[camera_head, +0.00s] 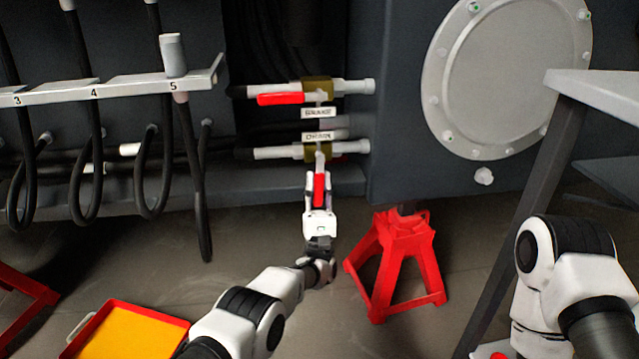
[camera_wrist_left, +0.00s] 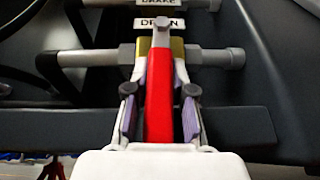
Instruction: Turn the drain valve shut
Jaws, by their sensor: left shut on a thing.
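The drain valve (camera_head: 317,152) is the lower brass valve on the chassis, under the DRAIN label (camera_head: 319,136). It also shows in the left wrist view (camera_wrist_left: 178,47). Its red handle (camera_wrist_left: 160,95) points down toward me, across the horizontal pipe. My left gripper (camera_head: 319,190) is shut on this handle, with one finger on each side of it. The handle's near end is hidden by the gripper body. My right arm shows at the lower right, but its gripper is out of view.
The brake valve (camera_head: 317,90) sits just above, its red handle (camera_head: 281,99) lying along its pipe to the left. A red jack stand (camera_head: 393,262) stands right of my left gripper. Hoses hang from a numbered rack (camera_head: 130,88) at left. A red-rimmed yellow tray (camera_head: 128,334) lies below.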

